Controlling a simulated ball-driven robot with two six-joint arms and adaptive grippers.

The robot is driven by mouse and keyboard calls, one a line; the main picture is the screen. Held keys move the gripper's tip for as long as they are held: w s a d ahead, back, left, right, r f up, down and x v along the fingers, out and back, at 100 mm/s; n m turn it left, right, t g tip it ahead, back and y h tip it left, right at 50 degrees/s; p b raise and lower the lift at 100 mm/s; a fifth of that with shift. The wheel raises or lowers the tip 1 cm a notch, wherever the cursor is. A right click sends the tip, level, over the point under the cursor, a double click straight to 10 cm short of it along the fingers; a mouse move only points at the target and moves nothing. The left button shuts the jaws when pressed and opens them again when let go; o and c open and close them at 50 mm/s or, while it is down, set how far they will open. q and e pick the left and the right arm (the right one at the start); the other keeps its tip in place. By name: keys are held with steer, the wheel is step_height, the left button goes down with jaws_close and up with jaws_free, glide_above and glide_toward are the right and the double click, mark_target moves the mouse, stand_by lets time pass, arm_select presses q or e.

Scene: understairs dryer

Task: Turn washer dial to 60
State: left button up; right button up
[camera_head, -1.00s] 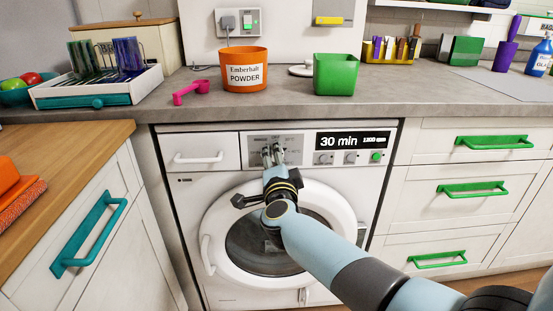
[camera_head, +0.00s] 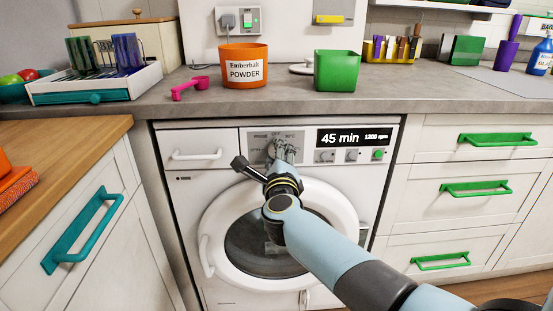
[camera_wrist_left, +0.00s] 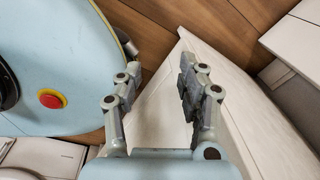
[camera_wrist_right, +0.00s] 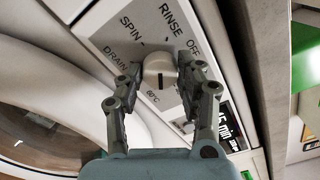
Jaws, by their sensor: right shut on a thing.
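The white washer (camera_head: 183,205) stands under the counter, and its display (camera_head: 352,137) reads 45 min. The round dial (camera_wrist_right: 160,71) shows in the right wrist view between my right gripper's fingers, on a panel marked DRAIN, SPIN, RINSE and OFF. My right gripper (camera_wrist_right: 157,85) is shut on the dial; it also shows at the panel in the head view (camera_head: 279,152). The dial's dark mark points down the picture, close to the 60°C label (camera_wrist_right: 153,97). My left gripper (camera_wrist_left: 160,82) is open and empty, away from the washer.
The washer's door (camera_head: 345,205) is closed below the dial. On the counter stand an orange powder tub (camera_head: 244,68), a pink scoop (camera_head: 190,87) and a green bin (camera_head: 337,71). Drawers with green handles (camera_head: 475,188) are on the right.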

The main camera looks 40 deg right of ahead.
steer(key=shift+f+m+b, duration=0.1)
steer(key=shift+m+b, duration=0.25)
steer(key=shift+m, duration=1.25)
steer(key=o, duration=1.2)
steer(key=shift+c, duration=0.2)
steer(key=shift+s, duration=0.1)
steer(key=shift+s+a, duration=0.2)
steer(key=shift+s, duration=0.05)
steer(key=v, duration=1.1)
steer(key=shift+s+a, duration=0.1)
steer(key=shift+s, duration=0.05)
